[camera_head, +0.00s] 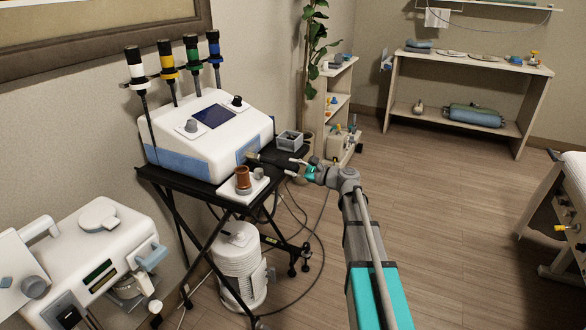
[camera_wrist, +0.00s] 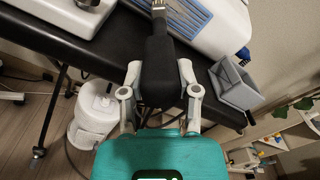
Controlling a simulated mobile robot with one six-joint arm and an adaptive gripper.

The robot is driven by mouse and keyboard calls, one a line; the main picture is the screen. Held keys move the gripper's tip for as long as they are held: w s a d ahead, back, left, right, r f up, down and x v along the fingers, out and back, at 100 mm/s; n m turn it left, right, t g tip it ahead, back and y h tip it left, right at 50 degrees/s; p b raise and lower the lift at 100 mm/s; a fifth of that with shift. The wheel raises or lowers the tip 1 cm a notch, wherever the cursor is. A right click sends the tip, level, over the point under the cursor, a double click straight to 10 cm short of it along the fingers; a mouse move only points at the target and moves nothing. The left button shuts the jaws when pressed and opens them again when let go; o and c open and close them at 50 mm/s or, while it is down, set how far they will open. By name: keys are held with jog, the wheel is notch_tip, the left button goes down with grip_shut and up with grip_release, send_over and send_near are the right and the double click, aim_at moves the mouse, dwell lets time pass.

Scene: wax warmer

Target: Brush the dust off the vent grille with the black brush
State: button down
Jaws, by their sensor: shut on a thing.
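The black brush (camera_head: 277,160) is in my gripper (camera_head: 305,170), which is shut on its thick black handle. The wrist view shows the handle (camera_wrist: 160,80) between the fingers (camera_wrist: 160,70), pointing away to the top edge. The vent grille (camera_wrist: 188,20) shows in the wrist view as blue slats on the machine's side, just right of the brush. I cannot make out dust on it.
The machine (camera_head: 205,130) stands on a black cart (camera_head: 160,178). A grey open box (camera_head: 289,142) is right of the brush, and it also shows in the wrist view (camera_wrist: 235,85). A white unit with a brown jar (camera_head: 243,180) sits at the cart's front. Cables hang below.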

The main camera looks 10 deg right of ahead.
jog(key=shift+w+d+r+p, duration=0.8)
jog(key=shift+w+r+p, duration=0.2)
jog(key=shift+w, duration=0.1)
dwell(0.5)
jog(key=shift+w+d+r+p, duration=0.8)
jog(key=shift+w+r+p, duration=0.2)
jog(key=shift+w, duration=0.1)
jog(key=shift+f, duration=0.1)
jog(key=shift+s+a+f+b, duration=0.85)
jog(key=shift+s+f+b, duration=0.05)
jog(key=shift+s+b, duration=0.2)
jog(key=shift+s+f, duration=0.1)
